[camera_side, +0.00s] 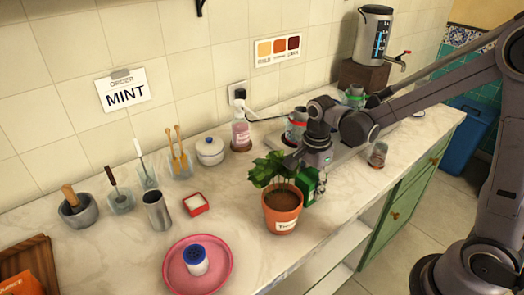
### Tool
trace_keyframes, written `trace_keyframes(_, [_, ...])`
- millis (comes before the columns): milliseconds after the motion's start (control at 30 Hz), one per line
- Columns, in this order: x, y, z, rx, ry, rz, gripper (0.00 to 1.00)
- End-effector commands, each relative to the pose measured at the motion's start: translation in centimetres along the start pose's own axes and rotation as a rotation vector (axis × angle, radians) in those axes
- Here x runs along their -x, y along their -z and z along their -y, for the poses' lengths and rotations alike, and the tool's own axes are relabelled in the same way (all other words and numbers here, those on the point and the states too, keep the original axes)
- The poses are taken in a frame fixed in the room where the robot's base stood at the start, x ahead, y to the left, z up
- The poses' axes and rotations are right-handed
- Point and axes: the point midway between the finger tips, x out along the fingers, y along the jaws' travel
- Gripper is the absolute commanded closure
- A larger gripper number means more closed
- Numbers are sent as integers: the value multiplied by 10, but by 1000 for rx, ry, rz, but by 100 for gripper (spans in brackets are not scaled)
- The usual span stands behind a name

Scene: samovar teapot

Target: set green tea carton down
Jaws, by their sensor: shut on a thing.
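The green tea carton (307,188) is upright, low over or on the marble counter, just right of and behind the potted plant. The plant's leaves and pot cover part of it. My gripper (304,174) reaches in from the right and is shut on the carton. Its fingertips are partly hidden by the leaves. I cannot tell whether the carton's base touches the counter.
The terracotta pot with a plant (283,210) stands close to the carton. A pink tray (222,285) holds a white shaker with a blue top (195,260). A spray bottle (241,133) and a white lidded bowl (210,151) stand behind. The counter's front edge is close by.

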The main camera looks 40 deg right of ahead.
Motion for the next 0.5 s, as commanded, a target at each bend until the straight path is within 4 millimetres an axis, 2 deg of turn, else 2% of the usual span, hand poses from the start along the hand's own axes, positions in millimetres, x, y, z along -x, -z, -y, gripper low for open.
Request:
trace_keyframes(67, [-2,0,0,0,0,0,83])
trace_keyframes(100, [-2,0,0,0,0,0,46])
trace_keyframes(167, [-2,0,0,0,0,0,29])
trace_keyframes(500, [-1,0,0,0,0,0,29])
